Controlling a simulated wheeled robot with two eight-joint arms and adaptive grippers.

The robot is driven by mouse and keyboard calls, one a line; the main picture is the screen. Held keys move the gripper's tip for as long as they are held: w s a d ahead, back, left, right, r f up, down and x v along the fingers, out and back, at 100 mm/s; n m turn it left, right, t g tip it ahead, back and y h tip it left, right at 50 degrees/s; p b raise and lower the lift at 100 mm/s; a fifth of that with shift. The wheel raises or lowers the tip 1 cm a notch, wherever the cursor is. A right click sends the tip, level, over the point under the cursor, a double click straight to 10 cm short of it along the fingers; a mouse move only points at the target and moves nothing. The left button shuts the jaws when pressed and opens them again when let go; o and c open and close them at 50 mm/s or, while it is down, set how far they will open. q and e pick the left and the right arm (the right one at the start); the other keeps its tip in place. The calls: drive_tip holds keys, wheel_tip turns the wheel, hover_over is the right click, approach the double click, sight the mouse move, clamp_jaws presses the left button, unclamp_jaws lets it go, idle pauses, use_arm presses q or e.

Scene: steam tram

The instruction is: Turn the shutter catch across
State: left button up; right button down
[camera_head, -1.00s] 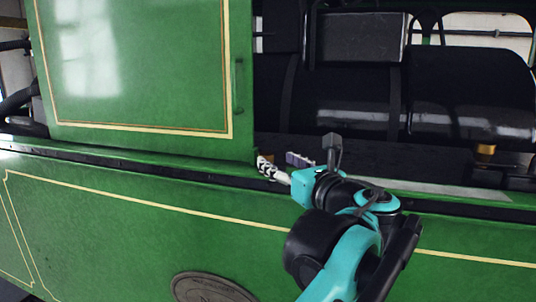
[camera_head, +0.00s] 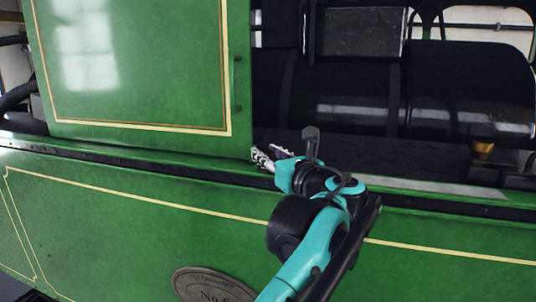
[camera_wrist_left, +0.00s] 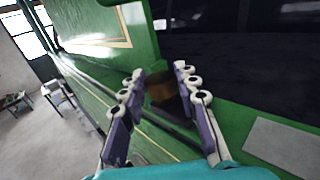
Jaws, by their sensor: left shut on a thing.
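The green shutter (camera_head: 140,70) with a cream line stands at the left in the head view, and its right edge is beside my left gripper (camera_head: 266,156). In the left wrist view, the two fingers of my left gripper (camera_wrist_left: 162,92) stand on either side of a small brown-brass piece (camera_wrist_left: 160,88), which looks like the shutter catch. The gripper is shut on it. The fingers hide the catch in the head view, and its angle is hard to tell. My right gripper is not in view.
A green side panel with a dark ledge (camera_head: 130,156) runs below the shutter. A black boiler (camera_head: 465,90) fills the opening behind. A brass fitting (camera_head: 482,150) stands at the right, and a pale grey strip (camera_head: 440,184) lies on the ledge. An oval plate (camera_head: 212,284) is below.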

use_arm(q)
drive_tip(key=shift+d+y, duration=0.1)
drive_tip(key=shift+y, duration=0.2)
drive_tip(key=n+g+y+p, duration=0.2)
drive_tip(key=n+y, duration=0.1)
drive_tip(key=shift+w+d+r+g, duration=0.15)
drive_tip(key=shift+g, duration=0.15)
drive_tip(key=n+g+y+p, duration=0.2)
drive_tip(key=g+y, duration=0.1)
drive_tip(key=shift+w+d+n+p, duration=0.1)
drive_tip(key=shift+w+n+p, duration=0.05)
drive_tip(key=shift+n+p, duration=0.25)
drive_tip(key=n+g+y, duration=0.1)
drive_tip(key=g, duration=0.1)
drive_tip(key=shift+w+n+g+p, duration=0.1)
drive_tip(key=shift+n+g+p, duration=0.2)
drive_tip(key=shift+p, duration=0.1)
drive_tip(key=shift+n+g+y, duration=0.4)
drive_tip(key=shift+g, duration=0.1)
drive_tip(key=shift+n+g+y, duration=0.3)
drive_tip(key=shift+n+g, duration=0.2)
drive_tip(key=shift+g, duration=0.3)
drive_tip(key=o, duration=1.2)
drive_tip(key=shift+c, duration=0.2)
drive_tip(key=shift+w, duration=0.1)
